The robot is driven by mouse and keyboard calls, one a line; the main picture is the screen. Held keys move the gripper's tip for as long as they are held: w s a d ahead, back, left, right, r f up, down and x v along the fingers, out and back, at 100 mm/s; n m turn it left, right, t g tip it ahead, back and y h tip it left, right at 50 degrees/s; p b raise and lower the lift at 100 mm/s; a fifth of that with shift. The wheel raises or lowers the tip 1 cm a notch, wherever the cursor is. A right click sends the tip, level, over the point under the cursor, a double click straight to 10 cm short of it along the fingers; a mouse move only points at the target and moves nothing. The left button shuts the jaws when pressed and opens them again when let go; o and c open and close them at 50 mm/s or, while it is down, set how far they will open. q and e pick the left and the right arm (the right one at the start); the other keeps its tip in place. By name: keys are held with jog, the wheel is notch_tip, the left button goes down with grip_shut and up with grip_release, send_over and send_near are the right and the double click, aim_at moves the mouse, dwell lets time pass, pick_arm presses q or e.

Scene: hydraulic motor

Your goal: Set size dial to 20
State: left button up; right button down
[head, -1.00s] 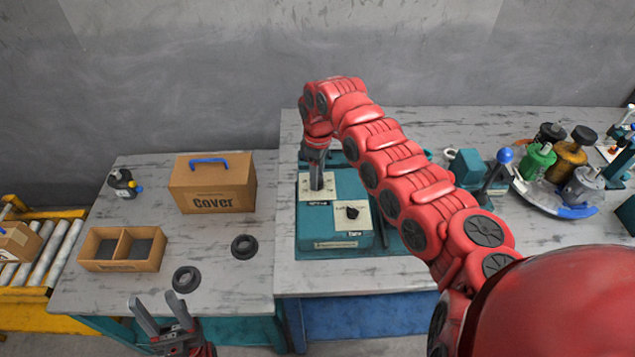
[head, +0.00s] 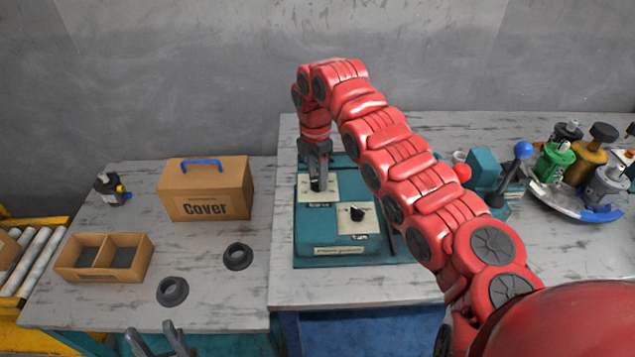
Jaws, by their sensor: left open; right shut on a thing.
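A teal control box (head: 330,250) stands on the right table with two light dial plates on top. The rear-left plate (head: 304,195) lies under my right gripper (head: 318,185), which points down and is shut on a small dark dial knob there. The gripper mostly hides this knob, and the scale on its plate is too small to read. The front-right plate (head: 349,226) carries a black dial knob (head: 357,213) that stands free. My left gripper (head: 158,340) is open and empty at the bottom edge, in front of the left table.
A cardboard box marked Cover (head: 205,192), a divided tray (head: 103,258) and two black rings (head: 238,256) (head: 172,291) sit on the left table. A blue-knobbed lever (head: 513,165) and a round carrier of motors (head: 560,203) stand at right.

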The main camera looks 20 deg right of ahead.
jog(key=shift+n+b, duration=0.7)
jog(key=shift+n, duration=0.4)
jog(key=shift+c, duration=2)
grip_release()
